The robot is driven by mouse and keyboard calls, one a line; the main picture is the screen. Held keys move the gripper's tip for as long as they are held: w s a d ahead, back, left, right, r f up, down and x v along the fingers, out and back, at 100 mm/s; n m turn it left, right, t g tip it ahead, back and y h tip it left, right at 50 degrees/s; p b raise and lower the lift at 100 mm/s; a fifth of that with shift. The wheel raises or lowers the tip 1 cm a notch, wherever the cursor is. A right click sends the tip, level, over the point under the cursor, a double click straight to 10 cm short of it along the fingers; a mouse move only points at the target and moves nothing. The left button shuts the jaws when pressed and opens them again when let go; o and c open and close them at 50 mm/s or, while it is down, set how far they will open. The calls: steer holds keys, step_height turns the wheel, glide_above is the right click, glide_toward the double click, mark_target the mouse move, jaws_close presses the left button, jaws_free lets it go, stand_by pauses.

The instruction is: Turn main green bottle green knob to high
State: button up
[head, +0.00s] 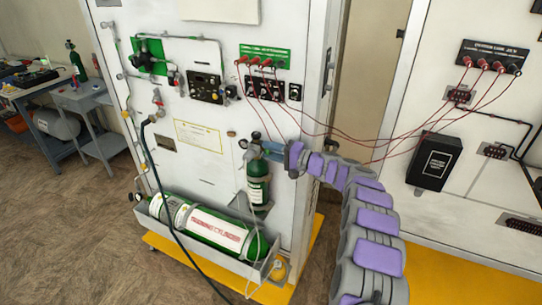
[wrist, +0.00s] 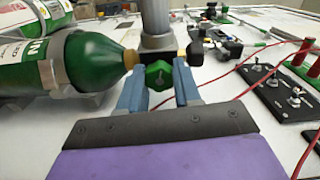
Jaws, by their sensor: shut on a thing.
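A small green bottle (head: 258,187) stands upright against the white panel in the head view. In the wrist view the same bottle (wrist: 98,65) lies across the left side, its brass neck pointing right to a grey valve body. A green knob (wrist: 158,74) sits beside the valve, between the two blue fingers of my gripper (wrist: 157,80). My gripper is shut on this knob. In the head view my gripper (head: 270,150) reaches the bottle's top from the right, and the knob is hidden there. The knob's setting cannot be read.
A large green cylinder (head: 211,225) lies in a metal tray below. Red cables (head: 312,131) hang from the panel's sockets across to the right panel, passing near my arm. A dark hose (head: 158,190) hangs at left. Open floor (head: 80,220) lies to the left.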

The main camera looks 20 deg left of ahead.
steer(key=shift+f+n, duration=0.2)
steer(key=shift+n, duration=0.7)
steer(key=shift+f, duration=0.1)
steer(key=o, duration=0.9)
steer(key=shift+o, duration=0.8)
steer(key=s+d+p, duration=0.1)
steer(key=d+p, duration=0.2)
steer(key=d, duration=1.4)
steer(key=shift+s, duration=0.15)
